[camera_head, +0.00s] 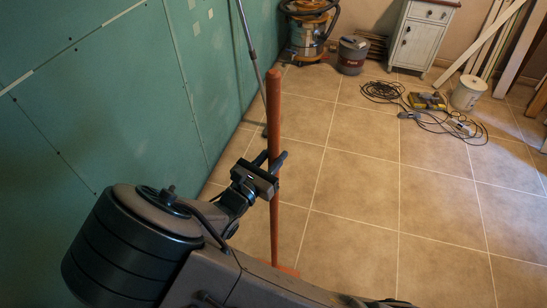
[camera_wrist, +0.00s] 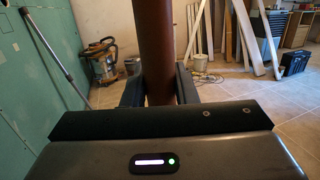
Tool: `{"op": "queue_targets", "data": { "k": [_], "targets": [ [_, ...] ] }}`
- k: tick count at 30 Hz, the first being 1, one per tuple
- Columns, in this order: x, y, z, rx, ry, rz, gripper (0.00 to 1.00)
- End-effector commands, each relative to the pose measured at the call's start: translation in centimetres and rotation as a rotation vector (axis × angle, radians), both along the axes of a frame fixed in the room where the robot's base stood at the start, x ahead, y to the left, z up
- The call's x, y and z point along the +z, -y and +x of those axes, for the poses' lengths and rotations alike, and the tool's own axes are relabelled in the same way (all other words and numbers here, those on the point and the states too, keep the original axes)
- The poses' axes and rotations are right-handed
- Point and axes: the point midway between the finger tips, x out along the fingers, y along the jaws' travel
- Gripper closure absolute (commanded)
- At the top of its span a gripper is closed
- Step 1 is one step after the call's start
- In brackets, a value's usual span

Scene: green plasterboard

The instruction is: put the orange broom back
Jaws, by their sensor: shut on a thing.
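The orange broom (camera_head: 274,130) stands nearly upright in the head view, its long orange-brown handle running down past my gripper. Its lower end shows as an orange piece (camera_head: 287,270) low in the picture, partly hidden behind my arm. My gripper (camera_head: 276,166) is shut around the handle, at about its middle as seen. In the wrist view the handle (camera_wrist: 156,45) rises between the two dark fingers (camera_wrist: 158,88). Whether the broom's bottom touches the floor is hidden.
A green plasterboard wall (camera_head: 90,90) is close on the left. A metal pole (camera_head: 250,50) leans there behind the broom. A vacuum (camera_head: 308,30), a bucket (camera_head: 352,55), a cabinet (camera_head: 421,37) and tangled cables (camera_head: 455,125) are at the back. The tiled floor (camera_head: 400,210) at right is clear.

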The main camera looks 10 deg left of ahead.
Motion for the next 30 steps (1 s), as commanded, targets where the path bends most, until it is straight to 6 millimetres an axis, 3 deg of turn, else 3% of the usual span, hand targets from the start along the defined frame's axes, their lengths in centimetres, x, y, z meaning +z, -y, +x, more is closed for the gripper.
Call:
{"op": "queue_targets", "data": {
  "k": [17,18,19,30],
  "targets": [
    [-1.26,0.06,0.05,-0.002,0.003,0.002,1.0],
    [-1.27,0.04,0.03,0.0,0.0,0.002,0.63],
    [-1.26,0.04,0.03,0.0,0.0,0.002,0.55],
    [-0.81,-0.01,-0.03,0.0,0.0,0.003,0.52]
  ]
}}
